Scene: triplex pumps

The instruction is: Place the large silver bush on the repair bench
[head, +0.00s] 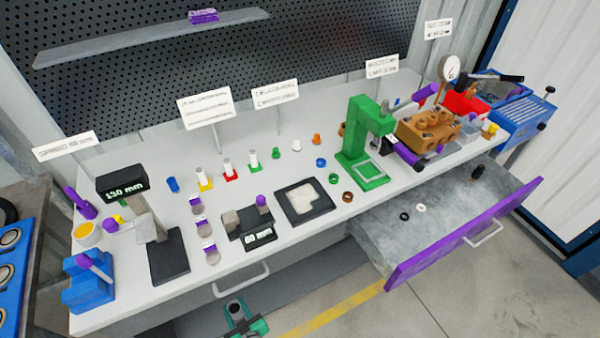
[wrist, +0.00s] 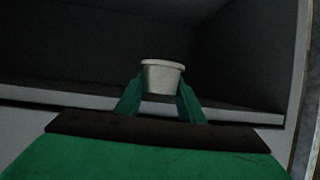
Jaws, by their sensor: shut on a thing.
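A silver-grey bush with a wider rim (wrist: 162,76) is held upright between the green fingers of my gripper (wrist: 160,100) in the wrist view. The gripper is shut on it. In the head view my gripper (head: 240,318) is low at the bottom edge, in front of and below the bench front, with a greyish piece at its tip. The long pale repair bench (head: 130,275) carries many tools and parts. The bush is apart from the bench top.
An open drawer with a purple front (head: 465,235) juts out at the right, with small rings inside. A black scale (head: 168,258), a black tray (head: 305,203) and a green press (head: 362,145) stand on the bench. A blue vise-like block (head: 88,285) sits at its left end.

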